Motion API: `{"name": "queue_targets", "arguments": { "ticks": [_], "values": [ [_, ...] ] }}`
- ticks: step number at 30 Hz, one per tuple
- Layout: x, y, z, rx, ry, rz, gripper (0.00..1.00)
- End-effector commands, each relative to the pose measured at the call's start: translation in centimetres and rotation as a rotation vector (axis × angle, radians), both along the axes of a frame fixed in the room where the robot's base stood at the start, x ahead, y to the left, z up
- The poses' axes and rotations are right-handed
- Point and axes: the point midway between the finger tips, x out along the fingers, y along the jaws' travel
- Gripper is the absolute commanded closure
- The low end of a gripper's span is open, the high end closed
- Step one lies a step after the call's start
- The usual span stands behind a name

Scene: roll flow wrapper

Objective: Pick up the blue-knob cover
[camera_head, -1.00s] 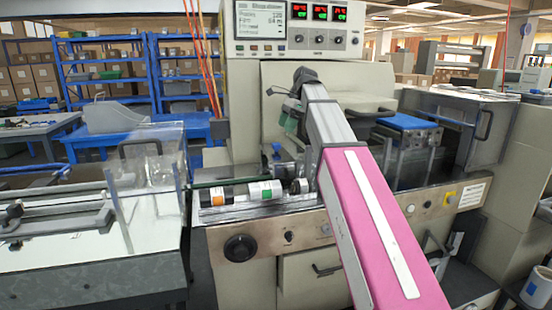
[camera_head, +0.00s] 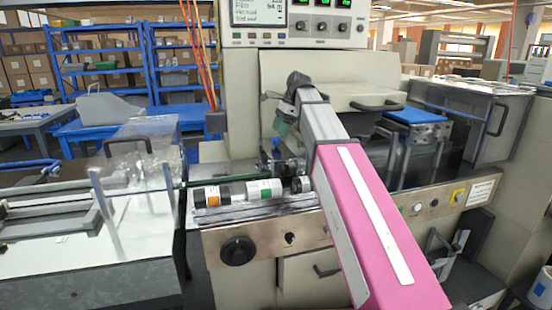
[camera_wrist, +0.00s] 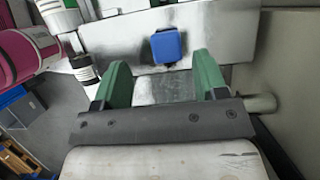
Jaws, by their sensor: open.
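The blue knob (camera_wrist: 168,46) shows in the wrist view as a rounded blue square on a flat shiny metal plate (camera_wrist: 225,38). I cannot tell how much of that plate belongs to the cover. My gripper (camera_wrist: 162,64) has two green fingers spread apart with nothing between them. The knob is just beyond the fingertips, roughly centred between them, and appears apart from them.
A roll with an orange label (camera_head: 211,195) and a roll with a green label (camera_head: 263,190) lie on the bed left of my arm. A blue-topped stand (camera_head: 412,117) is at right. A clear guard (camera_head: 140,165) stands at left. A beige panel (camera_wrist: 290,75) flanks my gripper.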

Motion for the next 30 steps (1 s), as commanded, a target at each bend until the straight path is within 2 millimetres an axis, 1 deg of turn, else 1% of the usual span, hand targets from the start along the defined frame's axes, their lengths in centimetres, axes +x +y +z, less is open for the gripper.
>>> {"name": "queue_targets", "arguments": {
  "ticks": [4,8,12,19,20,21,23,24,25,26,30],
  "values": [
    [0.2,0.4,-1.2,0.0,0.0,0.0,0.34],
    [0.4,1.0,-2.9,-0.001,0.002,0.001,0.34],
    [0.2,1.7,-4.5,0.0,0.001,0.001,0.34],
    [0.2,1.8,-4.7,0.0,0.0,0.0,0.34],
    [0.2,1.8,-4.7,0.0,0.0,0.0,0.37],
    [0.2,1.8,-4.7,0.0,0.0,0.0,0.5],
    [0.2,1.8,-4.7,0.0,0.0,0.0,0.7],
    [0.2,1.8,-4.7,0.0,0.0,0.0,0.83],
    [0.2,1.8,-4.7,0.0,0.0,0.0,0.93],
    [0.2,1.8,-4.7,0.0,0.0,0.0,1.0],
    [0.2,1.8,-4.6,0.001,-0.001,0.001,1.0]
  ]
}}
